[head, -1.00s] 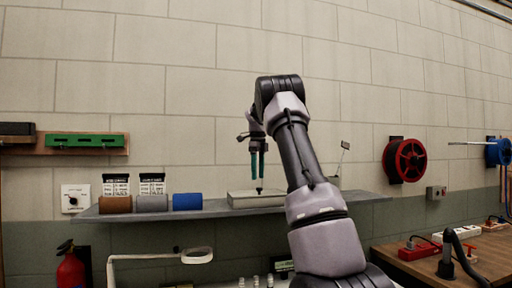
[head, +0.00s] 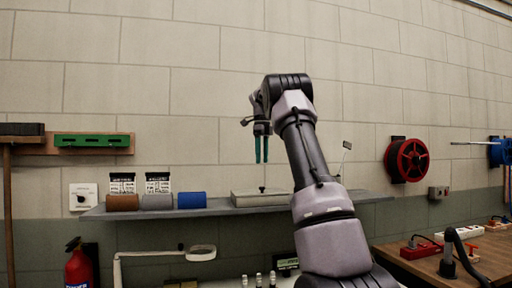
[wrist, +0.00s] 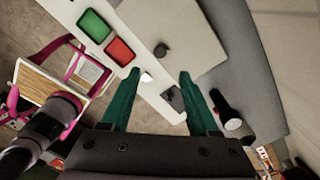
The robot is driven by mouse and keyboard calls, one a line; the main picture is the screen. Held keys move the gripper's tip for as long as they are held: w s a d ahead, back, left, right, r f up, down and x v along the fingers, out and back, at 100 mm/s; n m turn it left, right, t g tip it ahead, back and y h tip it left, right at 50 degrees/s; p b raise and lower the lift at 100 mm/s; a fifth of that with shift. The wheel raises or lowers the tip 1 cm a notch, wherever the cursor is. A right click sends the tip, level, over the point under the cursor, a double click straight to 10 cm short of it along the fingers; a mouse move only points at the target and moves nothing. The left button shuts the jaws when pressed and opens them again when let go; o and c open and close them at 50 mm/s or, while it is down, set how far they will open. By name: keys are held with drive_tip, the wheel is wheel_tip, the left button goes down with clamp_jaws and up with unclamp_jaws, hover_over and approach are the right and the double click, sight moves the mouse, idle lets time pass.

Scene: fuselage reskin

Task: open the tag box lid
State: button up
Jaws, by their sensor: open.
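The tag box (head: 262,200) is a low pale grey-beige box on the wall shelf, with a small dark knob (head: 262,189) on top. Its lid looks shut and flat. My gripper (head: 262,160) has two teal fingers, which point down above the knob, apart from it. In the wrist view, my gripper (wrist: 160,78) is open with nothing between its fingertips. The pale lid (wrist: 185,35) and its dark round knob (wrist: 161,50) lie beyond the fingertips, the knob roughly centred between them.
The wall is close behind. A flashlight (wrist: 228,108) lies beside the right finger in the wrist view. Green and red trays (wrist: 106,36) show lower down. Air above the box is free.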

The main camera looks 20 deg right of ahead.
drive_tip(key=s+a+r+n+t, duration=0.1)
drive_tip(key=s+a+r+n, duration=0.1)
drive_tip(key=s+a+n, duration=0.3)
drive_tip(key=s+a+r+n+t, duration=0.1)
drive_tip(key=s+a+n+t, duration=0.1)
drive_tip(key=s+a+n, duration=0.2)
drive_tip(key=shift+s+a+r+n+y, duration=0.4)
drive_tip(key=shift+s+n, duration=1.1)
drive_tip(key=shift+s, duration=1.85)
